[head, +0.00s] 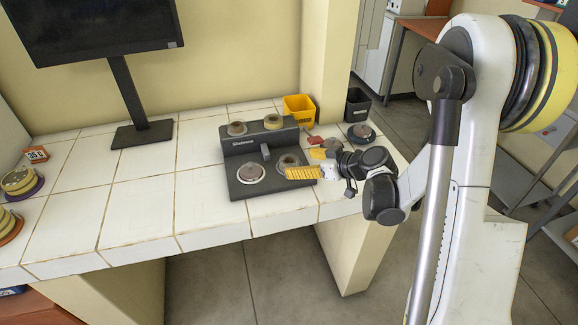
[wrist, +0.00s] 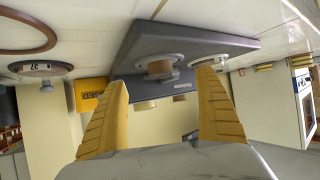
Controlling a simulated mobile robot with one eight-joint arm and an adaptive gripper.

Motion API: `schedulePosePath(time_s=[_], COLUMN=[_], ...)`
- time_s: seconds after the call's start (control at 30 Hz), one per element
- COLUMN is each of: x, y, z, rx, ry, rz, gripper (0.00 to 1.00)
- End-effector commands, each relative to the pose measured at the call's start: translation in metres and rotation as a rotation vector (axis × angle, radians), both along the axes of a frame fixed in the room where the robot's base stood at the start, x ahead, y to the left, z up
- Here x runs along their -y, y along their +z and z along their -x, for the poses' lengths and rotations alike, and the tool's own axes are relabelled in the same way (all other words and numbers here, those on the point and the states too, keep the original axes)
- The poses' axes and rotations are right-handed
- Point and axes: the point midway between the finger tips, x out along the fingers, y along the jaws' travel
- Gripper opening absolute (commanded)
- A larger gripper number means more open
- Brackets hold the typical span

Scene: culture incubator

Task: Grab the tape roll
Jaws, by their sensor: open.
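Which is the tape roll I cannot tell for sure. My gripper (head: 302,172) has yellow fingers and is at the stand's right end, by the front right roll. In the wrist view my gripper (wrist: 162,82) is open, with a brownish roll (wrist: 160,67) showing between its fingers.
A yellow bin (head: 299,107) stands behind the stand, and a black bin (head: 357,103) to its right. A dark round piece (head: 361,133) lies near the right edge. A monitor (head: 95,30) stands behind left. Rolls (head: 18,182) lie at far left; the counter between is clear.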

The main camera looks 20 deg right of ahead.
Motion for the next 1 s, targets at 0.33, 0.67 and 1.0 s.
schedulePosePath(time_s=[0.33,0.67,1.0], x=[-0.025,-0.027,-0.027], y=[-0.019,-0.019,-0.019], z=[-0.034,-0.039,-0.039], rx=[-0.001,0.000,0.000], ry=[0.002,0.000,0.000], rz=[-0.001,-0.001,-0.001], gripper=[0.82,0.64,0.29])
